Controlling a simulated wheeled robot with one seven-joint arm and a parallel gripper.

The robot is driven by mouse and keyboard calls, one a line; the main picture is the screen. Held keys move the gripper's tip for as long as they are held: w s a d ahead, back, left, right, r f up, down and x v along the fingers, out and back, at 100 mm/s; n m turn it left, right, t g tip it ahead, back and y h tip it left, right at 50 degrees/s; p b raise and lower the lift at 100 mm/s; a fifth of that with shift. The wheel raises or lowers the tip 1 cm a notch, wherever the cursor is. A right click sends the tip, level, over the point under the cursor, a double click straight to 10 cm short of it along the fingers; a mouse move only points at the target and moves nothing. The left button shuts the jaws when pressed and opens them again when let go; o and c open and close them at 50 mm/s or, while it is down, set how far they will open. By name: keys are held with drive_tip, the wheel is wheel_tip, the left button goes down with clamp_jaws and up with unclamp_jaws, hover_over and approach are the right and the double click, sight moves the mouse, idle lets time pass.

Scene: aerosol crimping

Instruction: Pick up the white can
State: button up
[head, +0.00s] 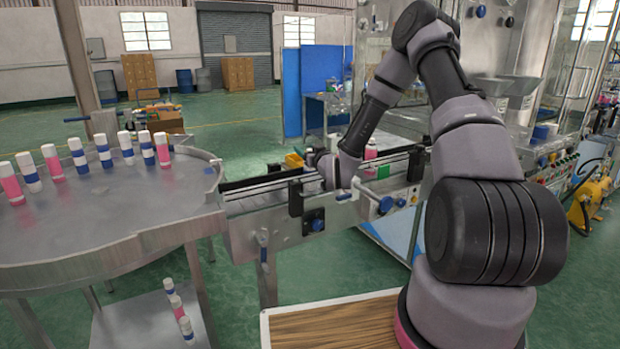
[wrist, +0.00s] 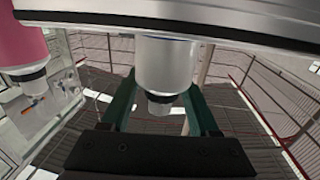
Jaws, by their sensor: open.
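In the wrist view the white can (wrist: 166,62) stands between the two green fingers of my gripper (wrist: 160,98). The fingers are open, one on each side of the can; whether either touches it I cannot tell. A metal rail crosses over part of the can. In the head view my arm bends down to the conveyor, and my wrist covers the spot, so I cannot make out the fingers or the white can there.
A pink can (head: 370,151) is on the conveyor (head: 262,200) beside my wrist; a pink can (wrist: 22,45) also shows in the wrist view. The metal rail (wrist: 220,18) runs close by. A round table (head: 110,215) at left carries several pink and blue-white cans.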

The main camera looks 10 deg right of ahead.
clamp_jaws()
drive_tip(key=shift+r, duration=0.1)
